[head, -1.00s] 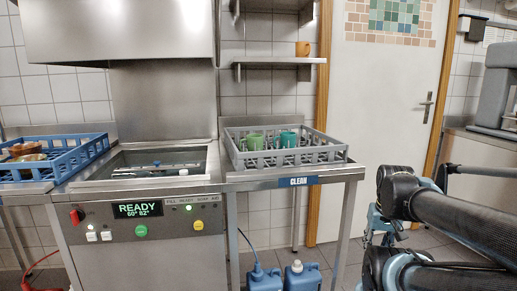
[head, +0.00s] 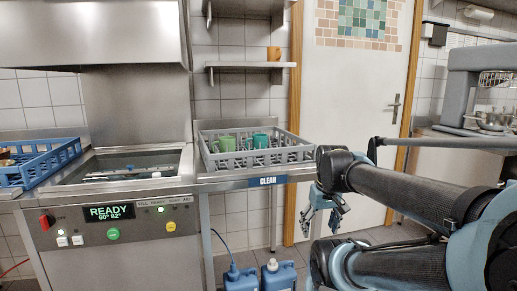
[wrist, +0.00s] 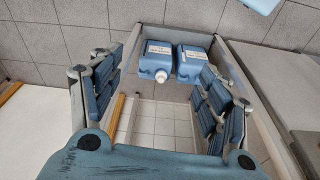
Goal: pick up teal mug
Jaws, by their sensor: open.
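The teal mug (head: 261,140) stands in the grey rack (head: 213,166) on the steel counter, right of a green mug (head: 226,143). My gripper (head: 328,208) hangs right of the rack and lower than its rim, well apart from the mug. In the wrist view my gripper (wrist: 160,85) has its two fingers spread wide with nothing between them. The teal mug does not show in the wrist view. The rack's bars partly hide the lower part of the mug.
The dishwasher (head: 120,230) stands left of the rack, with a blue rack (head: 50,160) beyond it. An orange mug (head: 273,53) sits on a wall shelf (head: 250,66). Blue canisters (head: 280,276) stand on the floor below the counter; they also show in the wrist view (wrist: 158,55).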

